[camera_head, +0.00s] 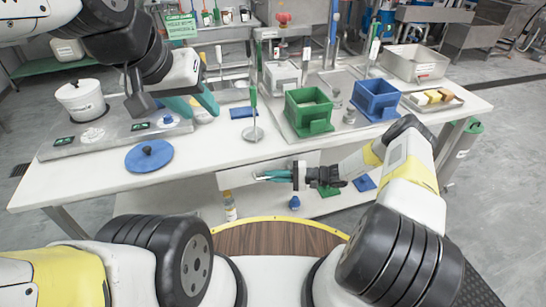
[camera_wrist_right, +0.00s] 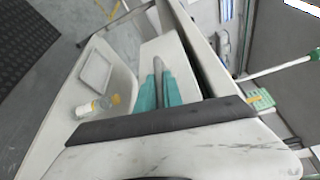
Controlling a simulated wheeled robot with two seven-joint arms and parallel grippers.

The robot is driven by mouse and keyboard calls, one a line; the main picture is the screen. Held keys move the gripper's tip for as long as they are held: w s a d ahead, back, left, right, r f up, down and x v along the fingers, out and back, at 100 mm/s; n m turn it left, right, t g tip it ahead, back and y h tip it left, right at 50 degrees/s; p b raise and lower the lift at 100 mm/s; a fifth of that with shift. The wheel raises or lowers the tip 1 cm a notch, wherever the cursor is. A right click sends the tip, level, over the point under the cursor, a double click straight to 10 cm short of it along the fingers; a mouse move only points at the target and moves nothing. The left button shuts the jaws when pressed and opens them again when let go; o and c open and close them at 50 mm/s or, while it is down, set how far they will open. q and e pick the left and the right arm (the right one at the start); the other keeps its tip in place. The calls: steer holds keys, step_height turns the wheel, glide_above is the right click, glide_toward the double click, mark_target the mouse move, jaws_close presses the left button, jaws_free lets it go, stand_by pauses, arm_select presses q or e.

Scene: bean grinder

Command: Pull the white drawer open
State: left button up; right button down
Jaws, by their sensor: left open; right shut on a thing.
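The white drawer (camera_head: 282,164) is under the front edge of the white table. Its pale front shows in the right wrist view (camera_wrist_right: 163,50), with a dark gap along the side by the tabletop. My right gripper (camera_head: 260,176) is at the drawer front, its teal fingers (camera_wrist_right: 158,88) shut on the grey drawer handle (camera_wrist_right: 159,70). The fingers hide part of the handle. My left gripper (camera_head: 200,107) is open and empty above the table's left part, away from the drawer.
A white pot (camera_head: 81,99), a blue lid (camera_head: 149,156), a green bin (camera_head: 308,106) and a blue bin (camera_head: 375,98) stand on the table (camera_head: 220,150). A bottle (camera_head: 229,206) and small items are on the shelf below. My round wooden-topped base is close in front.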

steer(key=shift+s, duration=0.1)
stand_by(0.3)
steer(key=s+d, duration=0.4)
steer(key=s, duration=0.9)
steer(key=s+d, duration=0.5)
steer(key=s, duration=0.9)
steer(key=shift+s, duration=0.25)
steer(key=c, duration=1.5)
jaws_free()
steer(key=d, duration=0.7)
steer(key=shift+s+d+r, duration=0.25)
steer(key=shift+d, duration=0.1)
